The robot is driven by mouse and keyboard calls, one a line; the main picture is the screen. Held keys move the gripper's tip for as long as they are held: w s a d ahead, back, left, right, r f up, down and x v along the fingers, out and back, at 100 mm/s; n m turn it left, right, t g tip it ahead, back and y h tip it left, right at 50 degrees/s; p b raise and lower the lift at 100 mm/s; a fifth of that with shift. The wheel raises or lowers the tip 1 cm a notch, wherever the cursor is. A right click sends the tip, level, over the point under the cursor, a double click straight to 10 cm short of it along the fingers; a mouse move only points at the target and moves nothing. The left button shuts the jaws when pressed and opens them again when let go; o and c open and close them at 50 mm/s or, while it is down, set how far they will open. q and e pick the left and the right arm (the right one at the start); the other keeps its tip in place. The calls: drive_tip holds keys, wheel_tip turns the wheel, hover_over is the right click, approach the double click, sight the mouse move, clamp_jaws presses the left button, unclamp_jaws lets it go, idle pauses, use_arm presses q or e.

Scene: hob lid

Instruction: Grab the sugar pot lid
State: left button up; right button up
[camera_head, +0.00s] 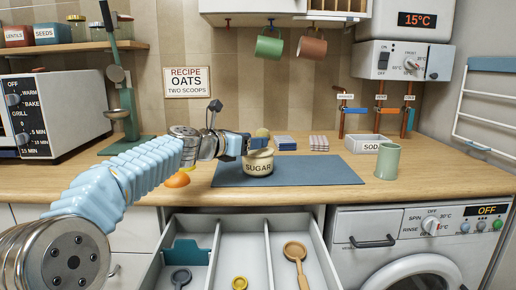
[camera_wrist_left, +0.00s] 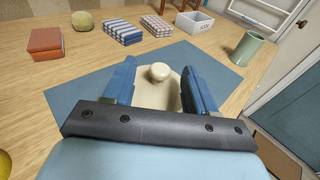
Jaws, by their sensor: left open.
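The cream sugar pot (camera_head: 258,168), labelled SUGAR, stands upright on the blue-grey mat (camera_head: 315,170). Its cream lid (camera_wrist_left: 155,94) has a round knob (camera_wrist_left: 159,73), which shows between the fingers in the left wrist view. My left gripper (camera_wrist_left: 159,68) is open, with one blue finger on each side of the knob and a gap visible around it. In the head view the left gripper reaches in from the left at the top of the pot and partly hides the lid. My right gripper is not in view.
Behind the pot are folded cloths (camera_head: 284,143) and a white SODA box (camera_head: 370,144). A green mug (camera_head: 387,161) stands at right. An orange object (camera_head: 177,180) lies left of the mat. An open drawer (camera_head: 247,222) with utensils juts out below the worktop.

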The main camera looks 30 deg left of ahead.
use_arm(q)
drive_tip(key=shift+w, duration=0.2)
clamp_jaws()
idle(0.3)
